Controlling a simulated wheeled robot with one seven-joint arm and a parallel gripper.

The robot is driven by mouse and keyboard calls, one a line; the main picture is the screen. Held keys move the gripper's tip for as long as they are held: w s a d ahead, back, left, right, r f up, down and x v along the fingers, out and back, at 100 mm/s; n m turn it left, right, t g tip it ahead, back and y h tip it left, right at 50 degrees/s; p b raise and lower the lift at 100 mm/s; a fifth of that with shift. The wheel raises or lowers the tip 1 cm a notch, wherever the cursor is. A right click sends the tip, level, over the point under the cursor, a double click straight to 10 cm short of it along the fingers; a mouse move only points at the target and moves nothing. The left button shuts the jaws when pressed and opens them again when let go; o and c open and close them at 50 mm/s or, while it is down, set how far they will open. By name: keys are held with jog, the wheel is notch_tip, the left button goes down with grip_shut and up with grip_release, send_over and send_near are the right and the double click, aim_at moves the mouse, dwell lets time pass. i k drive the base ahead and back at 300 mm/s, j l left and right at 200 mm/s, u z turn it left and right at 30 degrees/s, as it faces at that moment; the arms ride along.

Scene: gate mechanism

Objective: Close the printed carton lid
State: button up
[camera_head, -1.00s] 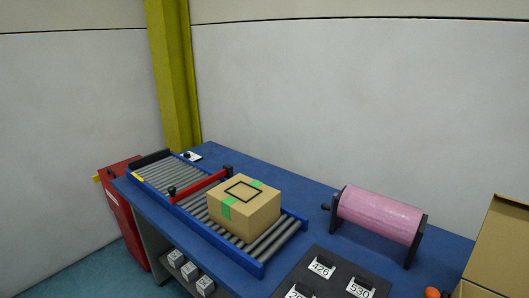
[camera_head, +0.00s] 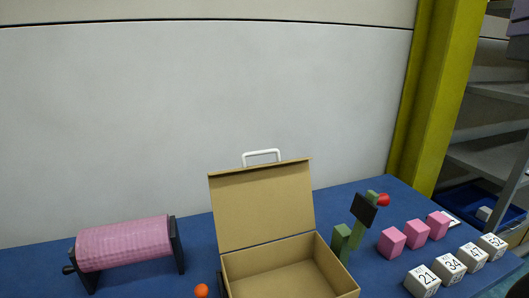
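The brown carton (camera_head: 283,254) stands on the blue table at the bottom middle of the head view. Its lid (camera_head: 263,205) is open and stands up at the back, leaning slightly backward. A white handle (camera_head: 262,154) shows above the lid's top edge. The carton's inside looks empty where I can see it, and its front is cut off by the frame. I see no printing on the lid's inner face; its outer face is hidden. My gripper is not in view.
A pink roll (camera_head: 124,243) on a dark stand is at left, with an orange ball (camera_head: 201,290) beside the carton. Right of the carton stand a green device with a red ball (camera_head: 383,200), pink cubes (camera_head: 415,233) and several numbered white blocks (camera_head: 447,271). A yellow post rises behind.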

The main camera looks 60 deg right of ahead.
aim_at(253, 205)
jog(key=z, duration=0.9)
jog(key=l, duration=0.2)
